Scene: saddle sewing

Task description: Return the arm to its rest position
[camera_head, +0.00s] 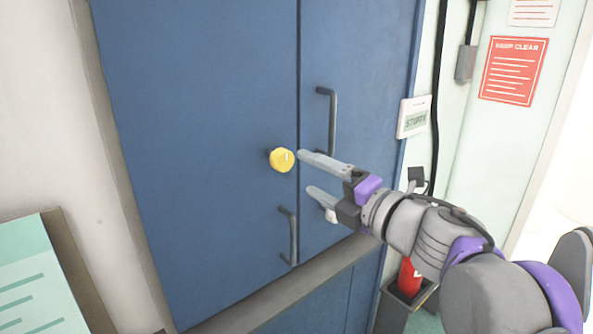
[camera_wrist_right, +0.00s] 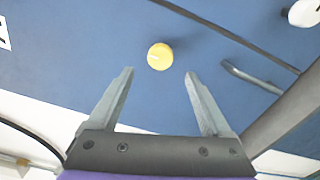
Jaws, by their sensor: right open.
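My right gripper (camera_head: 306,174) is open and empty in front of the blue cabinet (camera_head: 200,120). Its fingers point at the cabinet doors, just right of a yellow round knob (camera_head: 281,160). In the right wrist view the yellow knob (camera_wrist_right: 160,56) lies beyond and between the two open fingertips (camera_wrist_right: 160,72), with no contact visible there. The right arm reaches in from the lower right of the head view. My left gripper is not in view.
Two dark bar handles, an upper one (camera_head: 333,120) and a lower one (camera_head: 293,238), stick out from the cabinet doors. A red cylinder (camera_head: 410,278) stands in a holder below my right arm. A teal board (camera_head: 35,275) is at the lower left.

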